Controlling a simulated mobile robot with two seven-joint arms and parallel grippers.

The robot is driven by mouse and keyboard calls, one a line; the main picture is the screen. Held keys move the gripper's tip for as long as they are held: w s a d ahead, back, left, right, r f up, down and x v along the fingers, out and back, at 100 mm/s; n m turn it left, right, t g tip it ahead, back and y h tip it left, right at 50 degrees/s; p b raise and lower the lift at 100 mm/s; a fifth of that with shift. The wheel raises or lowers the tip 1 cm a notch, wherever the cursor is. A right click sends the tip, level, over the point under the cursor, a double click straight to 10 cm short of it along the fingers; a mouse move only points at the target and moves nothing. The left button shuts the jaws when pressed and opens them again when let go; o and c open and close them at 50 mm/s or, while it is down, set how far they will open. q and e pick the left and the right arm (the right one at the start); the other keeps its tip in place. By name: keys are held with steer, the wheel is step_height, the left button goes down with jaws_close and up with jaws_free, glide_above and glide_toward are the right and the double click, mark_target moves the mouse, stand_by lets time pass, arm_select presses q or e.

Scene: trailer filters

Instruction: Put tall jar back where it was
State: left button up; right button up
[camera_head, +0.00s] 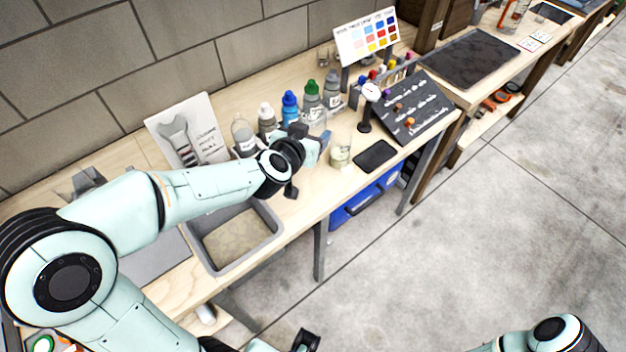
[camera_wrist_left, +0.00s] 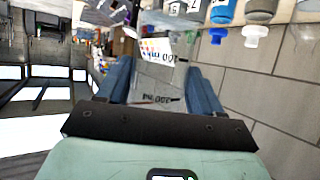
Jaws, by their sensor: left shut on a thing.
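The tall jar (camera_head: 317,117) is clear and see-through, and stands out only faintly in the head view. My left gripper (camera_head: 318,138) is shut on it at the front of the bottle row.
Behind the jar stand several capped bottles, among them a blue one (camera_head: 290,107) and a green-capped one (camera_head: 311,98). A small glass jar (camera_head: 340,154), a black phone-like slab (camera_head: 375,155) and a dial gauge (camera_head: 370,93) are to the right. A grey tray (camera_head: 272,246) lies in front.

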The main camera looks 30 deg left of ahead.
arm_select(q)
steer(key=f+b, duration=0.1)
steer(key=f, duration=0.1)
steer(key=f+b, duration=0.1)
steer(key=f, duration=0.1)
steer(key=s+f+b, duration=0.1)
steer(key=shift+f, duration=0.4)
steer(key=shift+w+f+b, duration=0.15)
steer(key=shift+f+b, duration=1.35)
steer(key=shift+f, duration=1.3)
steer(key=shift+w+f+b, duration=0.1)
steer(key=shift+f+b, duration=1.35)
steer(key=shift+f, duration=1.3)
arm_select(e)
step_height(320, 180, down, 9)
steer(key=shift+t, duration=0.4)
steer(key=shift+f, duration=0.15)
arm_select(q)
steer(key=shift+f, duration=0.2)
steer(key=o, duration=1.2)
steer(key=shift+r, duration=0.15)
